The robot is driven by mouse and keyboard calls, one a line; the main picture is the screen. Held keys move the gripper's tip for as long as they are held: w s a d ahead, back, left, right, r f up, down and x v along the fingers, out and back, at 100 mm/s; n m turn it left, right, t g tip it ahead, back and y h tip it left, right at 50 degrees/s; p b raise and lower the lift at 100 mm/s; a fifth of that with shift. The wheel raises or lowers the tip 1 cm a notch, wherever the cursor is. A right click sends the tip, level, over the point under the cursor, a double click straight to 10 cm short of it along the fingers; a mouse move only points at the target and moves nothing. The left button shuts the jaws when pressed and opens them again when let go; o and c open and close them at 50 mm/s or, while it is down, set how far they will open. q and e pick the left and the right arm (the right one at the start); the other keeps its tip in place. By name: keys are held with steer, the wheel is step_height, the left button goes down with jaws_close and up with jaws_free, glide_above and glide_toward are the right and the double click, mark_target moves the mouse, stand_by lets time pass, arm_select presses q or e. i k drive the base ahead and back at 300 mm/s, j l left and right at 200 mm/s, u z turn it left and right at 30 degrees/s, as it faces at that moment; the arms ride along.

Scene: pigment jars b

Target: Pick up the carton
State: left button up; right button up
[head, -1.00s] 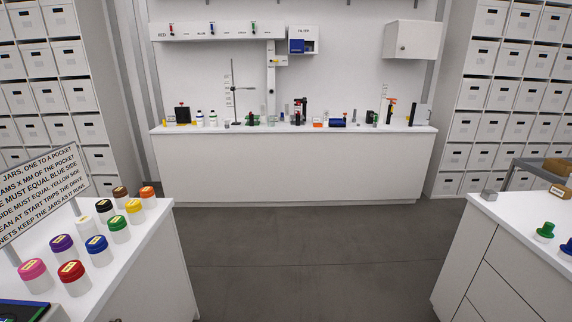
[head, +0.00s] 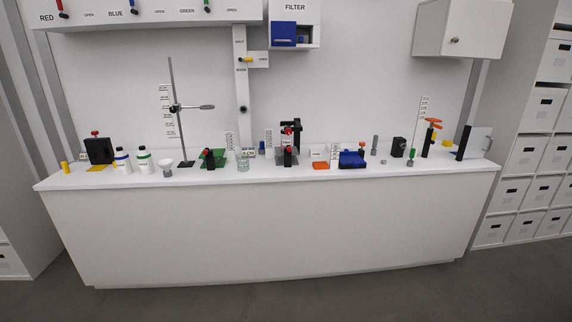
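I cannot make out with certainty which thing is the carton. A small white box-like item (head: 319,152) stands on the white bench (head: 260,177), right of centre, just behind a flat orange piece (head: 321,166). It is too small to tell whether it is a carton. Neither of my grippers is in view.
The bench carries a ring stand (head: 172,110), white bottles (head: 145,161), a glass beaker (head: 243,164), a blue tray (head: 352,160) and black holders. A white cabinet (head: 457,28) hangs at upper right. Shelves of white boxes (head: 537,110) stand right. Grey floor is clear in front.

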mark_target(313, 153)
steer(key=i+j+z, duration=0.2)
steer(key=i, duration=0.3)
steer(key=i+z, duration=0.2)
steer(key=i, duration=0.35)
steer(key=i+j+u, duration=0.1)
steer(key=i+u, duration=0.2)
steer(key=i, duration=0.6)
steer(key=i+l+u, duration=0.1)
steer(key=i+u, duration=0.2)
steer(key=i, duration=0.6)
